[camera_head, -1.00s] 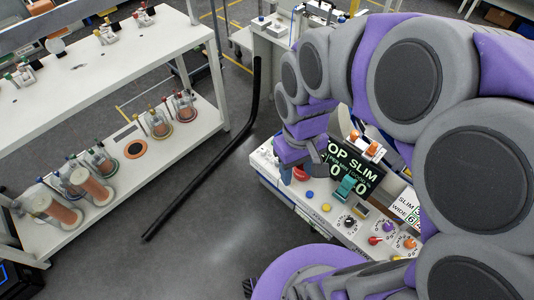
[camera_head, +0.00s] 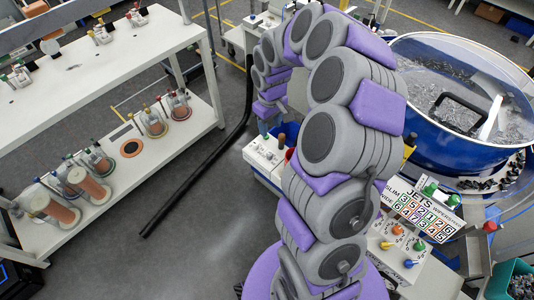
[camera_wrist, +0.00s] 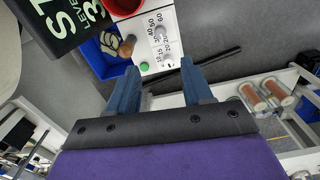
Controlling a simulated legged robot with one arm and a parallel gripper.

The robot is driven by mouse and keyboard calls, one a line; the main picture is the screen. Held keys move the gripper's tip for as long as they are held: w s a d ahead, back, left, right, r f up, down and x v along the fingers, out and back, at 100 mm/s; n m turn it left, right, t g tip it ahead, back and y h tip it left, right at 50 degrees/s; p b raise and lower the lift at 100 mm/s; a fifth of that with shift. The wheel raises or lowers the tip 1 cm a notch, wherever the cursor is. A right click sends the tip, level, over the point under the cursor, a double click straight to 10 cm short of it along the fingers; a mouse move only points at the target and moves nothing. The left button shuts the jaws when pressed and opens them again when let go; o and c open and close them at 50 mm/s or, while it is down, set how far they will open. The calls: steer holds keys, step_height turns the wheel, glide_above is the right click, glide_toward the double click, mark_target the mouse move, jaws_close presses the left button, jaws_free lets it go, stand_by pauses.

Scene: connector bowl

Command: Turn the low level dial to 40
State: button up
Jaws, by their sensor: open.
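In the wrist view, a pale control panel (camera_wrist: 160,38) with printed numbers, among them 60, 50, 40, 30 and 20, lies beyond my fingertips. A small pale knob (camera_wrist: 160,33) seems to sit among these numbers; its setting and name are too small to read. My gripper (camera_wrist: 160,68) is open and empty, its two blue fingers apart on either side of the panel's near end. In the head view the panel's end (camera_head: 265,157) shows below my gripper (camera_head: 268,127); the dial cannot be made out there.
A green button (camera_wrist: 144,66), a brown knob (camera_wrist: 127,47), a red round part (camera_wrist: 122,5) and a dark display (camera_wrist: 70,22) are near the panel. A blue bowl (camera_head: 440,140) stands right of my arm. A white shelf (camera_head: 110,65) with spools is at left; a black bar (camera_head: 190,187) lies on open floor.

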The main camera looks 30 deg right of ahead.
mark_target(270, 154)
step_height(270, 154, down, 16)
steer(key=shift+f+b, duration=0.15)
steer(key=shift+b, duration=0.95)
steer(key=shift+c, duration=0.3)
jaws_close()
